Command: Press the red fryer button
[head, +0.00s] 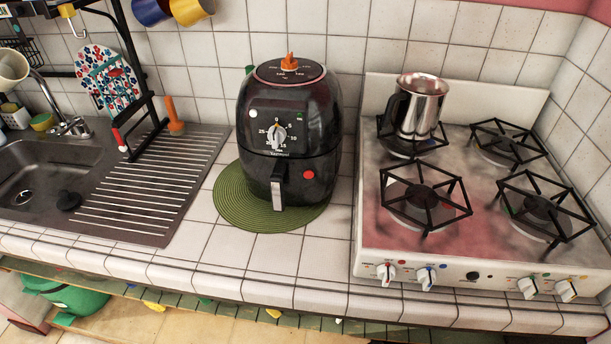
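A black air fryer (290,130) stands upright on a round green mat (235,210) in the middle of the tiled counter. Its red button (308,175) is on the lower front, to the right of the drawer handle (277,190). A timer dial (277,137) is above the handle, and an orange knob (290,62) is on top. Nothing covers the red button. Neither of my grippers shows in the head view.
A gas stove (368,240) with a metal pot (420,105) on its back left burner stands to the right. A sink (40,165) with a ribbed drainboard (150,190) is at left. A black rack (135,60) rises behind the drainboard. The counter front (285,262) before the fryer is clear.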

